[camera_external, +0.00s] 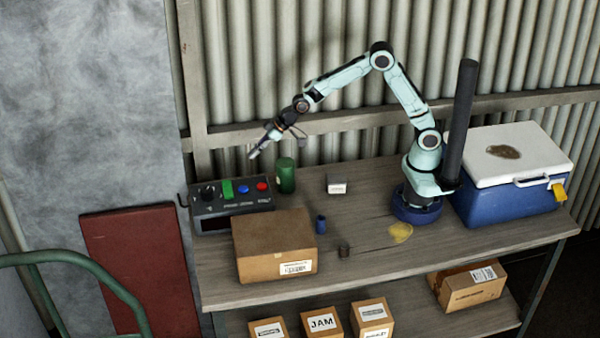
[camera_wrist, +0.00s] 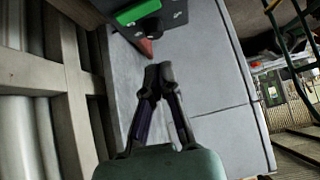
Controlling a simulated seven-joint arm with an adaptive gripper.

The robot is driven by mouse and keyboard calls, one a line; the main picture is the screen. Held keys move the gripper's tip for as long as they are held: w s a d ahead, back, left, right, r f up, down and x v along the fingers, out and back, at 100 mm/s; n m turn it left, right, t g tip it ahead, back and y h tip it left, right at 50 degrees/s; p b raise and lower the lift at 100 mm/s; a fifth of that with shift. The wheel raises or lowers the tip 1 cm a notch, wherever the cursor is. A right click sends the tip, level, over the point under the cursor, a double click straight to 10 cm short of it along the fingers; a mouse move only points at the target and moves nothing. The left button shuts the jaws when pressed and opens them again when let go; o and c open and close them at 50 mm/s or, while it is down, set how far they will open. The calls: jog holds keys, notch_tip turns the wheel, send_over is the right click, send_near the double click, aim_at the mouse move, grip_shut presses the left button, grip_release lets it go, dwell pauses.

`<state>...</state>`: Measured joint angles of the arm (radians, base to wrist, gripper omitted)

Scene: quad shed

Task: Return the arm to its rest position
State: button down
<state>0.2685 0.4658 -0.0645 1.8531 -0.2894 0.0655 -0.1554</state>
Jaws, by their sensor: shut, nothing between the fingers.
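My arm stands on the wooden workbench (camera_external: 365,270), with its base at the bench's right half, and reaches up and over to the left. My gripper (camera_external: 254,155) hangs in the air above the control box (camera_external: 232,207), tilted down to the left. In the wrist view my gripper (camera_wrist: 159,68) has its two dark fingertips together, with nothing between them. The control box (camera_wrist: 145,12) shows at the top of that view, with a green switch on it.
A green canister (camera_external: 287,176), a cardboard box (camera_external: 274,247), a small grey-white box (camera_external: 337,184) and a blue cup (camera_external: 321,225) stand on the bench. A dark post (camera_external: 461,120) and a blue-white cooler (camera_external: 510,175) are right of my base. A corrugated wall (camera_external: 300,60) stands behind.

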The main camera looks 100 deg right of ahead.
jog(key=s+a+r+n+t+y, duration=0.1)
jog(key=s+a+r, duration=0.2)
jog(key=a+r, duration=0.3)
jog(key=s+a+r+n+t, duration=0.1)
jog(key=s+a+r, duration=0.25)
jog(key=r, duration=0.45)
jog(key=s+f+g, duration=0.3)
jog(key=s, duration=0.7)
jog(key=s+a+f+g, duration=0.1)
jog(key=s+f+g, duration=0.3)
jog(key=s, duration=0.6)
jog(key=s+f+g, duration=0.3)
jog(key=s+g, duration=0.1)
jog(key=s, duration=0.6)
jog(key=shift+s+a+f+m+h, duration=0.3)
jog(key=shift+s, duration=0.05)
